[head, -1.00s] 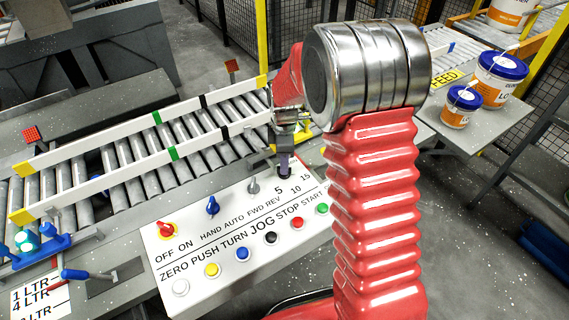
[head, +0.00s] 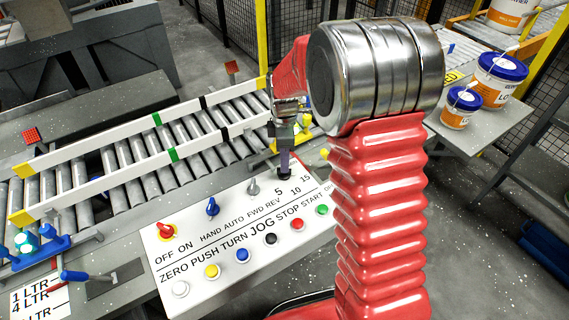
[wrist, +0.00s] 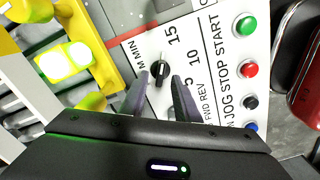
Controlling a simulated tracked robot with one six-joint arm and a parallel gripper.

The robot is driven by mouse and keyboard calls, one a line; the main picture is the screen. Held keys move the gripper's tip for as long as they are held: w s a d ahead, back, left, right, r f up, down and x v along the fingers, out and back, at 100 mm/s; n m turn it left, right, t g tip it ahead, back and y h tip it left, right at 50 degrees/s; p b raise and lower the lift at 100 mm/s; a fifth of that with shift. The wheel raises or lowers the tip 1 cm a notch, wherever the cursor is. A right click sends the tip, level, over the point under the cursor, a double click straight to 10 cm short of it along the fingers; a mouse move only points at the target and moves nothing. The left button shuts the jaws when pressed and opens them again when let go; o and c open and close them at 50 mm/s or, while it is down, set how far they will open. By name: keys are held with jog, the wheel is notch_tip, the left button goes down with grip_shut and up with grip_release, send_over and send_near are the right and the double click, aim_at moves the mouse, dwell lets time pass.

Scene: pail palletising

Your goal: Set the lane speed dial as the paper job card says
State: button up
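The black lane speed dial (wrist: 158,71) sits on the white control panel, between the tips of my gripper (wrist: 160,84) in the wrist view. Its white pointer mark faces up in that view, roughly toward the 15 side; the exact setting is hard to tell. The printed 5, 10 and 15 run along its right. The fingers are apart, with a gap on both sides of the dial. In the head view my gripper (head: 284,160) is over the dial (head: 284,173) at the panel's back edge. I cannot make out a paper job card.
The control panel (head: 215,287) carries knobs and several coloured buttons, including a red one (wrist: 250,69). A roller conveyor (head: 130,160) with white rails runs behind it. A sign marked 1 LTR and 4 LTR (head: 36,297) lies at lower left. Pails (head: 497,80) stand on a table at right.

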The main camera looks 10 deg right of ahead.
aim_at(286, 179)
notch_tip(286, 179, up, 11)
dwell(0.4)
jog(key=shift+f, duration=0.1)
dwell(0.3)
jog(key=s+r+m+t, duration=0.2)
jog(key=s+r+m, duration=0.2)
jog(key=s+m, duration=0.4)
jog(key=s+r+m+t, duration=0.3)
jog(key=s+r+m, duration=0.2)
jog(key=s, duration=1.3)
jog(key=shift+s+m+t, duration=0.3)
jog(key=shift+s+m, duration=0.1)
jog(key=shift+m, duration=1)
